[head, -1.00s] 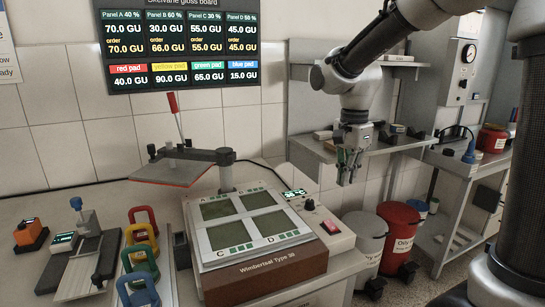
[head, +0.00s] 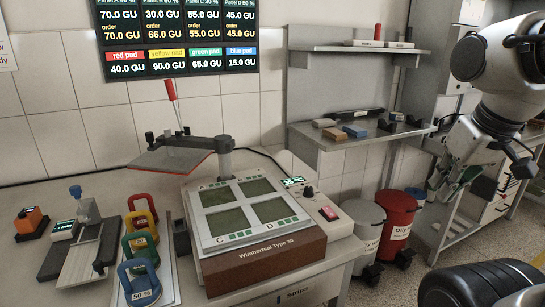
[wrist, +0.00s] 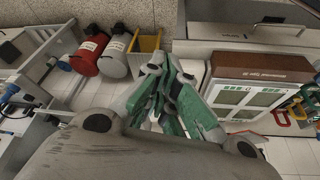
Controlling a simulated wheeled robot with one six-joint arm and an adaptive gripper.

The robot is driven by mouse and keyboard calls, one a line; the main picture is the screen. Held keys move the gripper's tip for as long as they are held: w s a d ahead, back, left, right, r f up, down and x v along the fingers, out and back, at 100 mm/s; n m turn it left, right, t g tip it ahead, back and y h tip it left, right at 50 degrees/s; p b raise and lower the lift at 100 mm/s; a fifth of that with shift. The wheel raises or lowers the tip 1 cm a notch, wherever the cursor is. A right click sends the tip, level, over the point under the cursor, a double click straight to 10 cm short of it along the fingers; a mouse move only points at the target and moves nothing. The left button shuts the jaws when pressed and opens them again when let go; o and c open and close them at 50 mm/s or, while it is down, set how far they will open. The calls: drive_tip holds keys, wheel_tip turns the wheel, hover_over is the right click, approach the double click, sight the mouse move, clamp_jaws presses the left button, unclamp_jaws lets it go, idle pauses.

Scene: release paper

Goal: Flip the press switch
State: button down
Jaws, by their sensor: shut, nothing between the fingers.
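The press (head: 265,250), a brown-based unit marked "Wimbertsal Type 30" with four panels lettered A to D, stands on the bench. On its pale control box (head: 335,228), at the right side, is a red switch (head: 329,213). A black knob (head: 309,193) and a small lit display (head: 292,181) sit behind the switch. My gripper (head: 447,190) is well right of the press, out over the floor, apart from the switch. Its green-padded fingers are shut and empty, and they show in the wrist view (wrist: 172,112). The press also shows there (wrist: 258,68); I cannot make out the switch.
A grey (head: 369,235) and a red drum (head: 398,223) stand beside the bench. Wall shelves (head: 345,140) with small blocks are behind. Coloured handled pads (head: 140,285) and a raised lever arm (head: 210,156) are left of the panels.

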drive_tip(key=n+g, duration=0.2)
drive_tip(key=n, duration=0.2)
hover_over(329, 212)
drive_tip(key=s+x, duration=0.1)
drive_tip(key=x, duration=0.3)
drive_tip(key=shift+y, duration=0.3)
drive_tip(key=x, duration=1.3)
drive_tip(key=shift+s+f, duration=0.15)
drive_tip(key=shift+f, duration=0.25)
